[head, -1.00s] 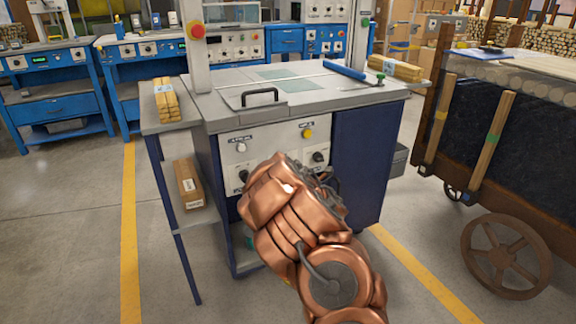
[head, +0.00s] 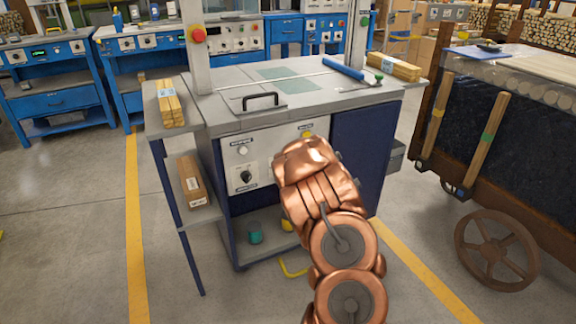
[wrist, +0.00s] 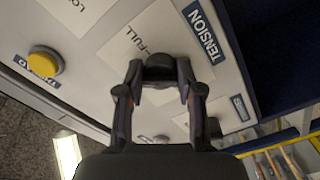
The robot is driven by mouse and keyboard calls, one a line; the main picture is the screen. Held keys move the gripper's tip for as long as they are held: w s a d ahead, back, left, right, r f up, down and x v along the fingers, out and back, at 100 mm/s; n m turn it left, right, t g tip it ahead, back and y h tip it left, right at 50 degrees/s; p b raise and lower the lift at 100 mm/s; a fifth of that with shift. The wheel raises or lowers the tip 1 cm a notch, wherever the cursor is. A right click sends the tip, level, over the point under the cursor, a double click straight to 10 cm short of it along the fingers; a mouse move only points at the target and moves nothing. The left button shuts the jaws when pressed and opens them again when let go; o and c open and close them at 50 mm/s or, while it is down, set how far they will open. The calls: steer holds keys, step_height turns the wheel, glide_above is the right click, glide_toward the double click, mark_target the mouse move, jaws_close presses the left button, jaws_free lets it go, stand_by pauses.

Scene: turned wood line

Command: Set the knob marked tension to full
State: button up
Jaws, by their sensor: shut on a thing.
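In the wrist view, the tension knob (wrist: 160,60) is a dark round knob on the pale panel, beside a blue label (wrist: 203,32) reading TENSION. A white scale plate (wrist: 128,45) around it shows the word FULL; part of it is hidden by the fingers. My gripper (wrist: 160,74) is shut on the knob, one finger on each side. The knob's pointer cannot be made out. In the head view, my copper arm hides the gripper and this knob.
A yellow button (wrist: 45,62) sits left of the knob in the wrist view, and a smaller dark knob (wrist: 214,127) lower right. In the head view, another dark knob (head: 246,176) is on the panel's left. The bench top (head: 330,97) overhangs the panel; a wheeled cart (head: 480,190) stands right.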

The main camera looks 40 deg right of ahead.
steer(key=shift+a+f+m+p, duration=0.1)
steer(key=shift+m+p, duration=1.65)
steer(key=shift+m, duration=1.05)
steer(key=shift+a+m+p, duration=0.1)
steer(key=shift+m+p, duration=1.65)
steer(key=shift+m, duration=1.05)
steer(key=o, duration=1.2)
steer(key=shift+c, duration=0.2)
steer(key=v, duration=1.2)
